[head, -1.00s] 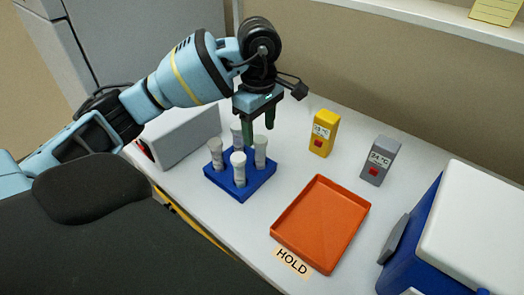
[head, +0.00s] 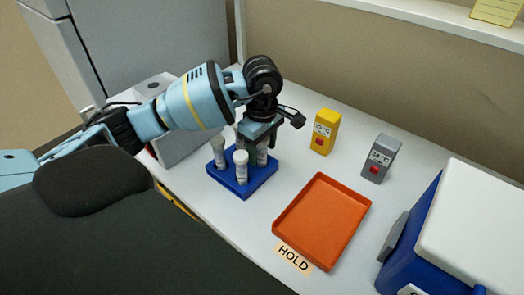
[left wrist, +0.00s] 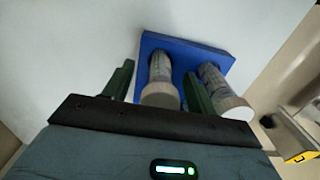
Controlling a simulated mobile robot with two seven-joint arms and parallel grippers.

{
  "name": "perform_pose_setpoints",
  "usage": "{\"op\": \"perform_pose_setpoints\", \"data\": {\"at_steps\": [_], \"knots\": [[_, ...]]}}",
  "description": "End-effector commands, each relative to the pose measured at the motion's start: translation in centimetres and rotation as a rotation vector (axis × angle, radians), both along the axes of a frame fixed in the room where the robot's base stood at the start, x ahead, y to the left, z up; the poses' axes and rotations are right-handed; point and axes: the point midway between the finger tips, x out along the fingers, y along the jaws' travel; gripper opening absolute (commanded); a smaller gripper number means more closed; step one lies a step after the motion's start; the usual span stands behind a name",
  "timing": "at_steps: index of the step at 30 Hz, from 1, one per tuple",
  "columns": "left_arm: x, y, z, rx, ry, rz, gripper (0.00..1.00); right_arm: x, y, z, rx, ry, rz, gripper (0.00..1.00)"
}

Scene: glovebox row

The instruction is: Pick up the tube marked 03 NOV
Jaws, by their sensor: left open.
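My left gripper (head: 266,150) points down over the blue tube rack (head: 243,190), open, at its back right side. In the left wrist view, its two green fingers stand either side of one white-capped tube (left wrist: 160,82), which is closer to the right finger; I cannot tell if they touch. A second tube (left wrist: 222,88) stands just outside the right finger. In the head view, a tube at the left (head: 218,153) and one at the front (head: 241,168) stand upright in the rack. Others are partly hidden behind the gripper. The date 03 NOV is not readable on any tube.
An orange tray (head: 322,220) lies right of the rack, with a HOLD label (head: 294,257) before it. A yellow timer-like device (head: 325,132) and a grey one (head: 380,158) stand behind. A blue and white cooler (head: 470,230) is at the right.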

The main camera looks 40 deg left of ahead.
Motion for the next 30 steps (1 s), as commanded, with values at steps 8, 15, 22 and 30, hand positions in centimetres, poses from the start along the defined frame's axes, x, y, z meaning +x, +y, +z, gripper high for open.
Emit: {"op": "perform_pose_setpoints", "data": {"at_steps": [8, 15, 22, 30], "knots": [[0.0, 0.0, 0.0, 0.0, 0.0, 0.0, 0.28, 0.0, 0.1, 0.0, 0.002, -0.001, -0.002, 0.55], [0.0, 0.0, 0.1, 0.0, 0.0, 0.0, 0.08, 0.0, 0.1, 0.0, 0.003, 0.0, -0.004, 0.55], [0.0, 0.0, 0.6, 0.001, -0.001, 0.001, 0.08, 0.0, 0.1, 0.0, 0.003, 0.002, -0.004, 0.55], [0.1, 0.0, 5.2, 0.0, -0.005, 0.0, 0.08, -0.3, 0.1, -0.3, 0.003, 0.008, -0.004, 0.55]]}}
